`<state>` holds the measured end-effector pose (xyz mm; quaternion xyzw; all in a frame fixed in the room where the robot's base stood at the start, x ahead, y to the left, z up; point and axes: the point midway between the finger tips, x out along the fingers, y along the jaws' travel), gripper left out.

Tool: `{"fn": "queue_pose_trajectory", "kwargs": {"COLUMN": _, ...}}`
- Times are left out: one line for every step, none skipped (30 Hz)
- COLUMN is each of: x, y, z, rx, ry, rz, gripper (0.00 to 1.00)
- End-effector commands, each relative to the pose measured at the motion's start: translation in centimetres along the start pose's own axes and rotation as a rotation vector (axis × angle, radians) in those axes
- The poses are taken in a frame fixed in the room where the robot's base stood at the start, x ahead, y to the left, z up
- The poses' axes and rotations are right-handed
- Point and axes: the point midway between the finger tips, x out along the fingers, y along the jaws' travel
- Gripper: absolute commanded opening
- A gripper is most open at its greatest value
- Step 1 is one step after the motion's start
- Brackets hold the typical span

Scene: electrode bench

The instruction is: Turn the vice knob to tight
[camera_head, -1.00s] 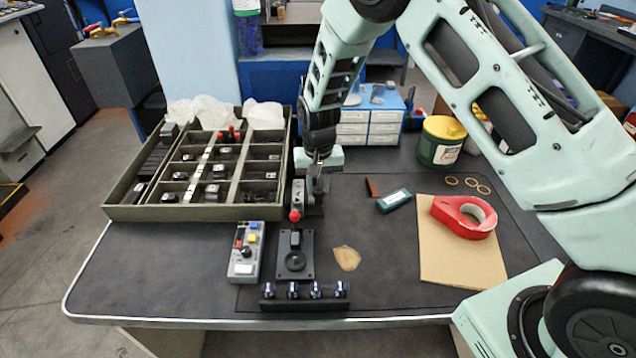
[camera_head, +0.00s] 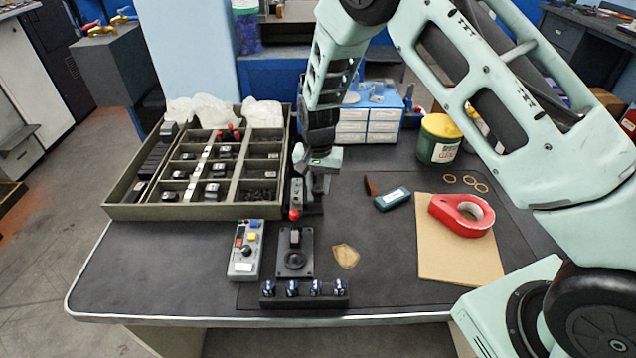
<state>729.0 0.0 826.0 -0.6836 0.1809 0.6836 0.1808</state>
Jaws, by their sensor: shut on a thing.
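The small grey vice (camera_head: 298,192) stands on the dark bench mat, right of the parts tray, with a red ball (camera_head: 294,215) at its near end. My gripper (camera_head: 320,186) reaches down from above at the vice's right side. Its fingers are shut on the vice knob, which is largely hidden behind them. The gripper's pale green body is tilted. The knob's exact angle is too small and covered to read.
A compartmented tray (camera_head: 113,211) lies left. In front are a button box (camera_head: 244,262), a black block with a round dial (camera_head: 295,262) and a rack of dark knobs (camera_head: 305,302). A red tape dispenser (camera_head: 449,212) sits on cardboard (camera_head: 450,262) at right.

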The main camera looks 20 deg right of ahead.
Motion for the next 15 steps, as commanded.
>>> {"fn": "queue_pose_trajectory", "kwargs": {"x": -0.04, "y": -0.01, "z": -0.04, "rx": 0.001, "ry": 0.001, "rz": -0.001, "gripper": 0.05}}
{"fn": "queue_pose_trajectory", "kwargs": {"x": -0.05, "y": -0.01, "z": -0.05, "rx": 0.0, "ry": 0.001, "rz": -0.001, "gripper": 0.05}}
{"fn": "queue_pose_trajectory", "kwargs": {"x": -0.05, "y": -0.01, "z": -0.04, "rx": 0.0, "ry": 0.001, "rz": -0.001, "gripper": 0.33}}
{"fn": "queue_pose_trajectory", "kwargs": {"x": -0.04, "y": -0.01, "z": -0.04, "rx": 0.0, "ry": 0.001, "rz": -0.001, "gripper": 0.41}}
{"fn": "queue_pose_trajectory", "kwargs": {"x": -0.04, "y": -0.01, "z": -0.04, "rx": 0.0, "ry": 0.001, "rz": -0.001, "gripper": 0.49}}
{"fn": "queue_pose_trajectory", "kwargs": {"x": -0.04, "y": -0.01, "z": -0.03, "rx": 0.0, "ry": 0.001, "rz": -0.001, "gripper": 0.49}}
{"fn": "queue_pose_trajectory", "kwargs": {"x": -0.04, "y": -0.01, "z": -0.03, "rx": 0.0, "ry": 0.001, "rz": -0.001, "gripper": 0.49}}
{"fn": "queue_pose_trajectory", "kwargs": {"x": -0.03, "y": -0.01, "z": -0.03, "rx": 0.0, "ry": 0.001, "rz": -0.001, "gripper": 0.49}}
{"fn": "queue_pose_trajectory", "kwargs": {"x": -0.03, "y": -0.01, "z": -0.03, "rx": 0.0, "ry": 0.001, "rz": -0.001, "gripper": 0.49}}
{"fn": "queue_pose_trajectory", "kwargs": {"x": -0.03, "y": -0.01, "z": -0.02, "rx": -0.001, "ry": 0.0, "rz": 0.0, "gripper": 0.49}}
{"fn": "queue_pose_trajectory", "kwargs": {"x": -0.02, "y": -0.01, "z": -0.02, "rx": -0.001, "ry": 0.0, "rz": 0.0, "gripper": 0.49}}
{"fn": "queue_pose_trajectory", "kwargs": {"x": -0.03, "y": -0.01, "z": -0.02, "rx": -0.001, "ry": 0.0, "rz": 0.0, "gripper": 0.49}}
{"fn": "queue_pose_trajectory", "kwargs": {"x": -0.05, "y": -0.01, "z": -0.02, "rx": -0.001, "ry": 0.0, "rz": 0.0, "gripper": 0.49}}
{"fn": "queue_pose_trajectory", "kwargs": {"x": -0.11, "y": -0.02, "z": -0.02, "rx": -0.001, "ry": 0.001, "rz": -0.001, "gripper": 0.49}}
{"fn": "queue_pose_trajectory", "kwargs": {"x": -0.27, "y": -0.03, "z": -0.02, "rx": -0.001, "ry": 0.001, "rz": -0.001, "gripper": 0.49}}
